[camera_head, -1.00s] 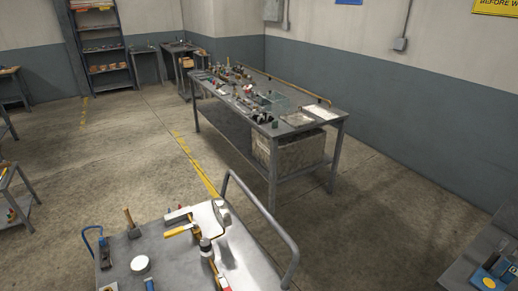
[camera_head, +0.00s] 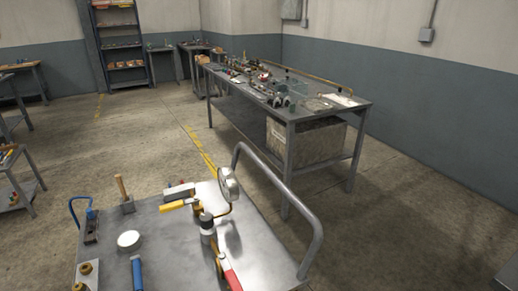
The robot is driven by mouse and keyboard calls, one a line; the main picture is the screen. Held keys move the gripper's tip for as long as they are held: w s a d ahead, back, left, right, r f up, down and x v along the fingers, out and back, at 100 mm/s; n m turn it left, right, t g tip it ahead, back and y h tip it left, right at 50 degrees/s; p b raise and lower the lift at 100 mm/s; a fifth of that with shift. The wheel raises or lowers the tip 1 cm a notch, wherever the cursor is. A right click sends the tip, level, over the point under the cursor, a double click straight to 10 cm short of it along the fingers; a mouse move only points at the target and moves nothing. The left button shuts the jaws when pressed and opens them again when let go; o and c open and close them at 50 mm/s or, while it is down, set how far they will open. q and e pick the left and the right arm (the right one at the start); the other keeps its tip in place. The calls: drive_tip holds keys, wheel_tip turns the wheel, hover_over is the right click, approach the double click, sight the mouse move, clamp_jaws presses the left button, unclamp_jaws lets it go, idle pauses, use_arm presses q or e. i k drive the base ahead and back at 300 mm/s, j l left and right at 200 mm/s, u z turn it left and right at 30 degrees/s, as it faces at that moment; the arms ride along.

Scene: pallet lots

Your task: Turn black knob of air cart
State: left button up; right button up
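The air cart (camera_head: 262,240) stands in the foreground, with a grey metal top and a curved tubular handle (camera_head: 308,225) on its right. On it are a round gauge (camera_head: 228,184), a yellow-handled valve (camera_head: 174,205), a red-handled valve (camera_head: 232,279) and pipe fittings. A small upright cylinder with a dark body and pale band (camera_head: 207,224) stands below the gauge. It may be the black knob, but it is too small to be sure. Neither of my grippers is in view.
A long workbench (camera_head: 345,112) with many small parts stands behind the cart. A shelf rack (camera_head: 117,45) is at the back left, with small tables at the left edge. Concrete floor (camera_head: 410,220) is clear right of the cart.

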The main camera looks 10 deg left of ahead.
sight(206, 219)
drive_tip(key=k+j+z, duration=0.1)
drive_tip(key=j, duration=0.35)
drive_tip(key=k+j+z, duration=0.1)
drive_tip(key=k+j, duration=0.45)
drive_tip(key=j, duration=0.35)
drive_tip(key=k+j+z, duration=0.15)
drive_tip(key=j, duration=0.3)
drive_tip(key=k, duration=0.1)
